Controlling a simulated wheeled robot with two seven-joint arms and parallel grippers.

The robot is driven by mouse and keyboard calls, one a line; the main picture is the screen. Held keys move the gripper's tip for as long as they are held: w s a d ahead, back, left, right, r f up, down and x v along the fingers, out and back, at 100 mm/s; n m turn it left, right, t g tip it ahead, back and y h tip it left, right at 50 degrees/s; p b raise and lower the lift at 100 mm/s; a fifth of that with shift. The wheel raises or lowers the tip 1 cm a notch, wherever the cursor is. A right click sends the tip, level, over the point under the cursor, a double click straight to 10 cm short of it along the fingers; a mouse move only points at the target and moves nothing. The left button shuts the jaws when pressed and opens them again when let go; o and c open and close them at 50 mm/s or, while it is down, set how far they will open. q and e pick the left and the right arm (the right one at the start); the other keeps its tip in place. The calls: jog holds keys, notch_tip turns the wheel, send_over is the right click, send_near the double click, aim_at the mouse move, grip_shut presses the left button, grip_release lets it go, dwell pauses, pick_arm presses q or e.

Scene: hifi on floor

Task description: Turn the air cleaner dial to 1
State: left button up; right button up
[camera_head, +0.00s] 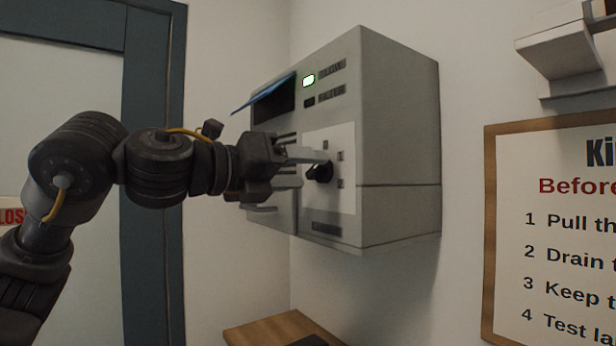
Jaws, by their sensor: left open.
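The air cleaner (398,130) is a grey box on the wall in the middle of the view. Its front has a pale panel with a black dial (319,172) and small dark marks around it, too small to read. The dial's left side is partly hidden by the fingers. My right gripper is not in view.
A blue flap (264,93) sticks out at the unit's upper left. A framed sign (560,230) hangs at the right, below a pale bracket (565,50). A wooden surface (270,330) lies below the unit. A dark door frame (150,160) stands behind my arm.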

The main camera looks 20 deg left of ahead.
pick_arm(q)
jog(key=b+v, duration=0.3)
jog(key=v, duration=0.6)
